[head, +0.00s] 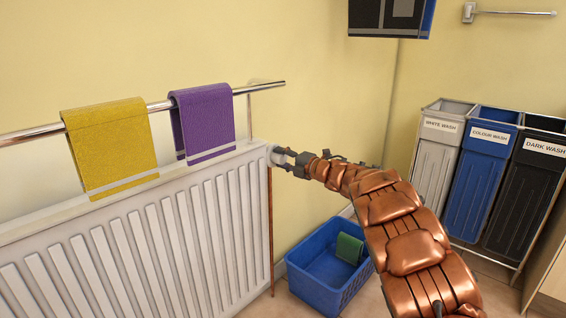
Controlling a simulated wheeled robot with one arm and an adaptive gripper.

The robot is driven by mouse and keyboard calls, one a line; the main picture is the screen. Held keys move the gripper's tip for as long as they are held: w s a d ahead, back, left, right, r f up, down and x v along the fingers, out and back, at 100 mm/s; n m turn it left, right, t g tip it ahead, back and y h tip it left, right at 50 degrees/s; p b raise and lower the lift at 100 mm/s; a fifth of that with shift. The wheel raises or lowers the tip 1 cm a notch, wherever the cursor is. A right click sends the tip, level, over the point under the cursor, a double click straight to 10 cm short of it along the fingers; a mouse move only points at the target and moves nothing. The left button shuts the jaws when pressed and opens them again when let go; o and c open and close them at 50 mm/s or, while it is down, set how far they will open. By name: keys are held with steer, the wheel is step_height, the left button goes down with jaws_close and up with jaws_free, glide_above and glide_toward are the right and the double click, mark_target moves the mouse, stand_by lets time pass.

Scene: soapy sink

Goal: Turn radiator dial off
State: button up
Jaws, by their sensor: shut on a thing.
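The white radiator (120,241) stands against the yellow wall on the left. Its dial (275,154) is a small pale knob at the radiator's top right end, above a copper pipe (270,225). My gripper (283,157) reaches in from the right and is shut on the dial. The fingers cover part of the dial, and its markings are too small to read.
A rail (265,86) above the radiator carries a yellow towel (110,145) and a purple towel (203,120). A blue basket (312,280) holding a green cloth (349,249) is on the floor beneath my arm. White (433,160), blue (474,190) and black (520,205) wash bins stand at right.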

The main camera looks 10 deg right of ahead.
stand_by(0.4)
steer(key=o, duration=1.1)
steer(key=shift+o, duration=0.2)
steer(key=shift+s+d, duration=0.1)
steer(key=v, duration=1.1)
steer(key=shift+s+d, duration=0.2)
steer(key=shift+s, duration=0.1)
